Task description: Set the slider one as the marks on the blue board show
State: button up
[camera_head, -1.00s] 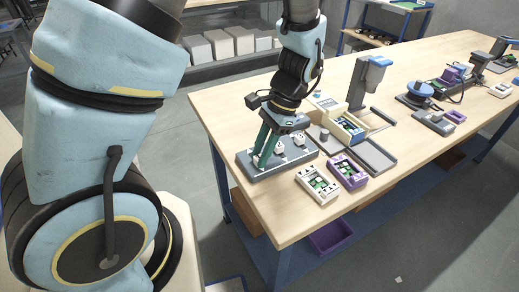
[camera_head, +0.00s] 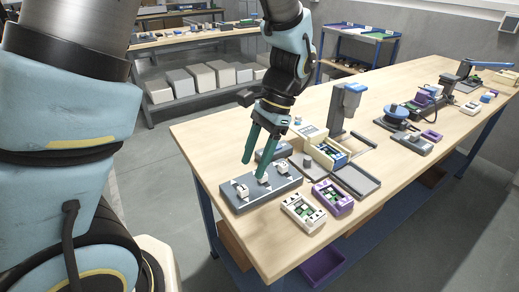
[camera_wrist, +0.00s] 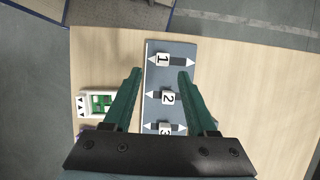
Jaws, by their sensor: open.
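A grey-blue board (camera_head: 262,199) with three white numbered sliders lies near the table's left corner; it also shows in the wrist view (camera_wrist: 158,79). Slider one (camera_wrist: 163,60) is at the top in the wrist view, left of the middle of its dark slot, with white triangles at both ends. In the head view it appears to be the leftmost knob (camera_head: 242,191). Slider two (camera_wrist: 168,97) and slider three (camera_wrist: 164,129) sit below. My gripper (camera_head: 256,170) is open and empty above the board, fingers pointing down. In the wrist view its fingertips (camera_wrist: 159,73) flank the board near slider one.
A white tray (camera_head: 303,213) and a purple tray (camera_head: 332,198) with green parts stand right of the board. A grey flat tray (camera_head: 358,182) and a beige box (camera_head: 326,153) are behind them. The table is bare left of the board.

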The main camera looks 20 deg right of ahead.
jog(key=shift+v, duration=2)
jog(key=w+a+n+t+h, duration=0.1)
jog(key=w+a+n+h, duration=0.1)
jog(key=a+n, duration=0.5)
jog(key=w+a+f+n+t+h, duration=0.1)
jog(key=w+a+n, duration=0.4)
jog(key=a, duration=1.3)
jog(key=n+h, duration=0.1)
jog(key=n, duration=0.1)
jog(key=shift+w+a+n+h, duration=0.3)
jog(key=shift+a, duration=0.05)
